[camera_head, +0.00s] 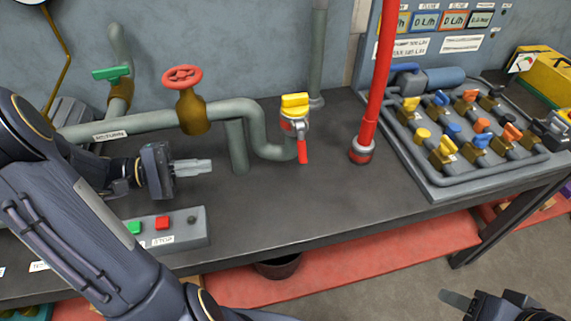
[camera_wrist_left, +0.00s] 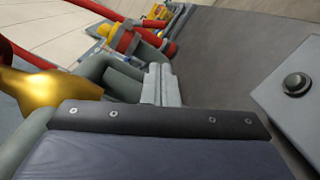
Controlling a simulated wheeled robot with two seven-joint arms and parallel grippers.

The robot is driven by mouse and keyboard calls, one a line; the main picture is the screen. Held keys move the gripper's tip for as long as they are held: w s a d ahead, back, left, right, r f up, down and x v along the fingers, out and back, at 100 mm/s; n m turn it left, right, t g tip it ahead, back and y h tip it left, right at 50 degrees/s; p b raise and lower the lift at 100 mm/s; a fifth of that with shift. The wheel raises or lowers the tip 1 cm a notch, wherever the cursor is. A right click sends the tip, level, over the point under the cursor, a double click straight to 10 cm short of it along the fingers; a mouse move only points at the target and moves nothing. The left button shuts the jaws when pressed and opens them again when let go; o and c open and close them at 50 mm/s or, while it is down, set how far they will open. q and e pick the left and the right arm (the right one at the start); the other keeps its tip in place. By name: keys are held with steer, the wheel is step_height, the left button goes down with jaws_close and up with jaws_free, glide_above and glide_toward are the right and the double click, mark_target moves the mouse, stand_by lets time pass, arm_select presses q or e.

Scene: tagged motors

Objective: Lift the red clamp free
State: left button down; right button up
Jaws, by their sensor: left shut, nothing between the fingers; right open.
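The red clamp (camera_head: 302,150) hangs at the yellow-handled valve (camera_head: 295,104) at the end of the grey-green pipe, mid-bench in the head view. In the left wrist view the valve end shows as a red and yellow shape (camera_wrist_left: 124,40) beyond my fingertips; I cannot separate the clamp clearly there. My left gripper (camera_head: 207,166) is shut and empty, left of the clamp and apart from it, pointing right. Its fingers also show in the left wrist view (camera_wrist_left: 160,84). My right gripper (camera_head: 462,301) is open at the bottom right, in front of the bench and only partly in frame.
The pipe (camera_head: 228,112) carries a red handwheel (camera_head: 182,76) behind my left gripper. A button box (camera_head: 175,228) stands in front of it. A red vertical pipe (camera_head: 375,80) rises right of the clamp. A rack of tagged valves (camera_head: 440,188) fills the bench's right. The front middle is clear.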

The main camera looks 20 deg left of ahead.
arm_select(q)
steer(key=shift+w+a+f+t, duration=0.1)
steer(key=shift+a+f+t, duration=0.35)
steer(key=shift+a, duration=0.3)
steer(key=shift+d, duration=0.1)
steer(key=p, duration=0.1)
glide_toward(302, 146)
steer(key=w+d+f, duration=0.3)
steer(key=w+d, duration=0.1)
steer(key=w, duration=0.1)
steer(key=shift+d, duration=0.4)
